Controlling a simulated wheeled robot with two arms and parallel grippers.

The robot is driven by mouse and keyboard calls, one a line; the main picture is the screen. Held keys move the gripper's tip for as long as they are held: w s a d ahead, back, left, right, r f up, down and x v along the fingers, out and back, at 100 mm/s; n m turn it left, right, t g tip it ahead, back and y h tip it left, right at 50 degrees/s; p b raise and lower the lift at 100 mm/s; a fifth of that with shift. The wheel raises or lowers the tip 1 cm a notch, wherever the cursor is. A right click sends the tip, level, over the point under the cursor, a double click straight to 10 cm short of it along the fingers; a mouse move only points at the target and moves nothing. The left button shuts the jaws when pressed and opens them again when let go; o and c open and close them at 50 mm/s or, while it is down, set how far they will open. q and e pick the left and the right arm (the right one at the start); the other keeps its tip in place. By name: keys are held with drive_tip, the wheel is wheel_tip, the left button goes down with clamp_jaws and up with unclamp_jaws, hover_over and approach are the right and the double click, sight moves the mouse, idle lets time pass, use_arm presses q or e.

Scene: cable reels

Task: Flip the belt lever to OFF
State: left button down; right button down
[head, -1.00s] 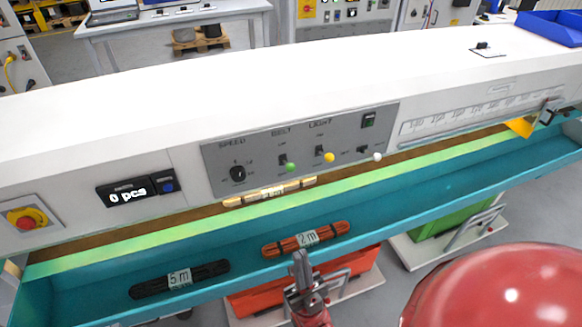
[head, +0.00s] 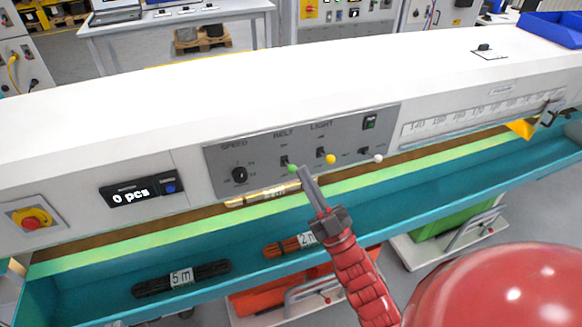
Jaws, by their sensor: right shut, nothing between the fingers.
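The belt lever (head: 285,161) is a small dark toggle under the BELT label on the grey control panel (head: 220,185). A green ball (head: 293,169) shows at its lower right. My right gripper (head: 303,172) is shut and empty, and its tips are in the picture just right of the green ball. I cannot tell whether the tips touch it. The light lever (head: 320,152) with a yellow ball (head: 331,159) is to the right. The lever's small position labels are too blurred to read surely. My left gripper is not in view.
The speed knob (head: 239,174) is left of the belt lever, and a white ball (head: 378,158) is at the right. A tan bundle (head: 250,198) lies below the panel. Orange (head: 283,247) and black (head: 155,288) cable bundles lie in the teal trough (head: 90,270).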

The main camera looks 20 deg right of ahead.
drive_tip(key=w+d+f+m+g+h, duration=0.1)
drive_tip(key=w+f+g+h, duration=0.3)
drive_tip(key=f+g, duration=0.3)
drive_tip(key=shift+w+d+f+h+p, duration=0.35)
drive_tip(key=shift+f+h, duration=0.1)
drive_tip(key=shift+h, duration=0.25)
